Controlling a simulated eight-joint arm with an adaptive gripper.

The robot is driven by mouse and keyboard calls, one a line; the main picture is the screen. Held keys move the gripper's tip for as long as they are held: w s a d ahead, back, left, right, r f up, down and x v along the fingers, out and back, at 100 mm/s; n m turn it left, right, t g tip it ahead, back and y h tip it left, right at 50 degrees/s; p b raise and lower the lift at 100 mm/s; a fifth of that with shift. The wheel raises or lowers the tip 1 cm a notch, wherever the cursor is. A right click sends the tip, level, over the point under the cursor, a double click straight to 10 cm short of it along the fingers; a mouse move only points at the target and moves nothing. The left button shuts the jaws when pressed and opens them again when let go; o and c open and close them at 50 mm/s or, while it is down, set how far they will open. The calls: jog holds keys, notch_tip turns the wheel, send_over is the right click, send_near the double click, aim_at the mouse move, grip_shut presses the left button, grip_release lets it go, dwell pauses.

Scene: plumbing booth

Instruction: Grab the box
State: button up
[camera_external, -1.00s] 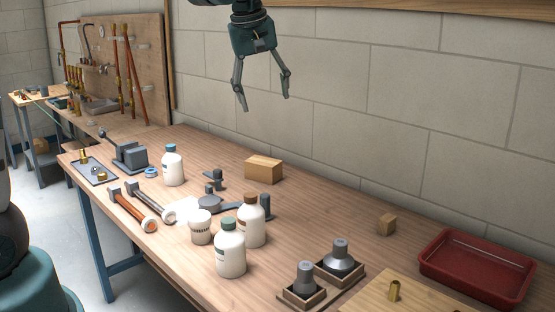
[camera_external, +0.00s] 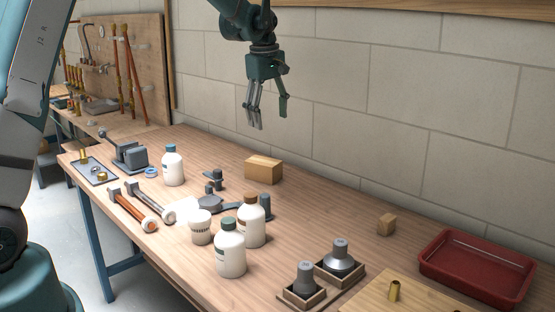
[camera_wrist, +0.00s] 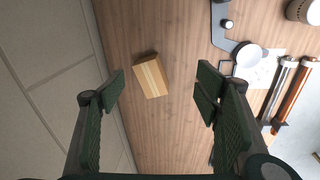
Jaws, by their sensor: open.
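A tan cardboard box (camera_external: 263,170) with a lighter tape stripe lies on the wooden bench near the wall. In the wrist view the box (camera_wrist: 151,77) is ahead of my fingers and a little left of the middle between them. My gripper (camera_external: 268,119) is open and empty, pointing down in the air above the box, with a clear gap. In the wrist view my gripper (camera_wrist: 160,82) shows its two fingers wide apart, and nothing is between the pads.
White bottles (camera_external: 230,249) and a white jar (camera_external: 201,227) stand in front of the box. A block wall (camera_external: 340,100) rises close behind the box.

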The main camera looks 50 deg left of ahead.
aim_at(263, 161)
jog(key=w+a+f+n, duration=0.1)
jog(key=w+a+f, duration=0.1)
jog(key=a+f, duration=0.1)
jog(key=w+a+f+n+g, duration=0.1)
jog(key=w+a+f, duration=0.1)
jog(key=f, duration=0.3)
jog(key=w+a+f+n, duration=0.1)
jog(key=a+f+n, duration=0.1)
jog(key=a+f, duration=0.2)
jog(key=shift+w+a+f+p, duration=0.2)
jog(key=shift+w+f+p, duration=0.1)
jog(key=shift+w+p, duration=0.1)
jog(key=shift+f, duration=0.1)
jog(key=shift+f, duration=1.2)
jog(key=shift+f, duration=0.1)
jog(key=shift+f, duration=2.5)
jog(key=c, duration=1.1)
